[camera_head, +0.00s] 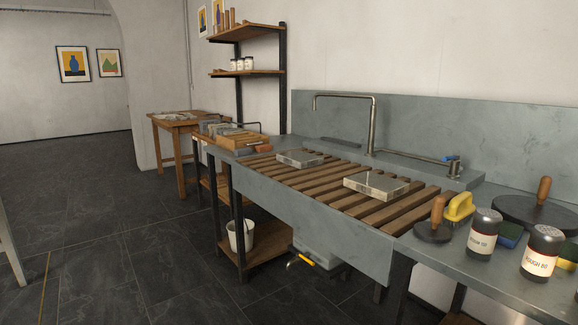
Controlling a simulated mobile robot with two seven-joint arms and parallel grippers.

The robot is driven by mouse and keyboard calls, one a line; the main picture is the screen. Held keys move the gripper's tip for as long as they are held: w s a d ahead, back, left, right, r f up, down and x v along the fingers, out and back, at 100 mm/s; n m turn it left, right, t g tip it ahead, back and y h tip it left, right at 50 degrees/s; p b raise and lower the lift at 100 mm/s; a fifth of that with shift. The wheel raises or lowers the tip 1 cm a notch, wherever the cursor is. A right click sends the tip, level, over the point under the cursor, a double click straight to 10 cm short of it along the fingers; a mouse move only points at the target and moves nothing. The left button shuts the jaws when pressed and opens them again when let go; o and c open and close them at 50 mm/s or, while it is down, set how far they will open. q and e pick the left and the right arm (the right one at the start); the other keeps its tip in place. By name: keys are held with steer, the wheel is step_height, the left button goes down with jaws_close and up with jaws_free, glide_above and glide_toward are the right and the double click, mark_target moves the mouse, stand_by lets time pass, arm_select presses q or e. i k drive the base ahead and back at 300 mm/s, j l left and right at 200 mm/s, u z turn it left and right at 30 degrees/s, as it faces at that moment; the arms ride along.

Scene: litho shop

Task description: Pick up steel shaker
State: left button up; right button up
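Two shakers stand upright on the grey worktop at the lower right. Neither of my grippers is in view.
The slatted sink (343,248) holds two stone slabs. The floor in front is open.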

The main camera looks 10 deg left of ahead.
mark_target(486, 223)
steer(key=j+z, duration=0.15)
steer(key=z, duration=0.25)
steer(key=j+z, duration=0.2)
steer(key=z, duration=0.15)
steer(key=j+z, duration=0.15)
steer(key=z, duration=0.25)
steer(key=j+z, duration=0.2)
steer(key=z, duration=0.15)
